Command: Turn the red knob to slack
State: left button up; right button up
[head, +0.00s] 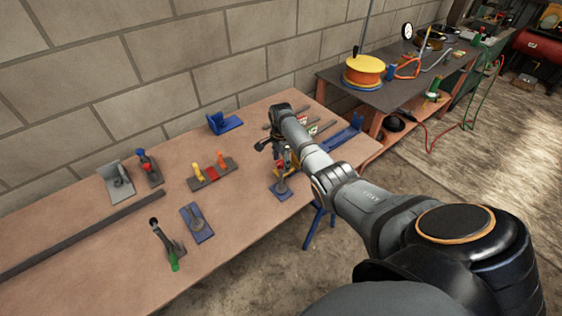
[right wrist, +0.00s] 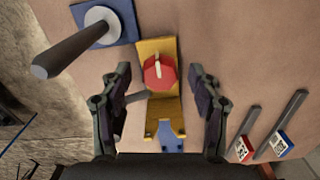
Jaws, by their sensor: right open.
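The red knob (right wrist: 152,78) is faceted, with a pale pointer bar running nearly up and down the picture. It sits on a yellow bracket (right wrist: 157,48) in the right wrist view. My right gripper (right wrist: 160,82) is open, with one finger on each side of the knob and a visible gap to both. In the head view my right gripper (head: 282,156) is over the right part of the table and mostly hides the bracket. I cannot make out contact or any scale around the knob. My left gripper is not in view.
A blue-based post with a grey handle (right wrist: 98,22) stands close to the bracket. Two rods with red and blue labels (right wrist: 283,145) lie to the right. The wooden table (head: 110,240) also carries a red-yellow switch block (head: 210,174), blue fixtures and a long dark bar (head: 80,236).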

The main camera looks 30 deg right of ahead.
jog(key=shift+c, duration=0.5)
jog(key=c, duration=1.1)
jog(key=shift+r+n, duration=0.1)
jog(key=shift+n, duration=0.2)
jog(key=shift+n+p, duration=0.85)
jog(key=shift+n, duration=0.35)
jog(key=n+p, duration=0.1)
jog(key=n, duration=0.3)
jog(key=shift+n, duration=0.3)
jog(key=n+p, duration=0.1)
jog(key=n, duration=0.9)
jog(key=shift+n, duration=0.3)
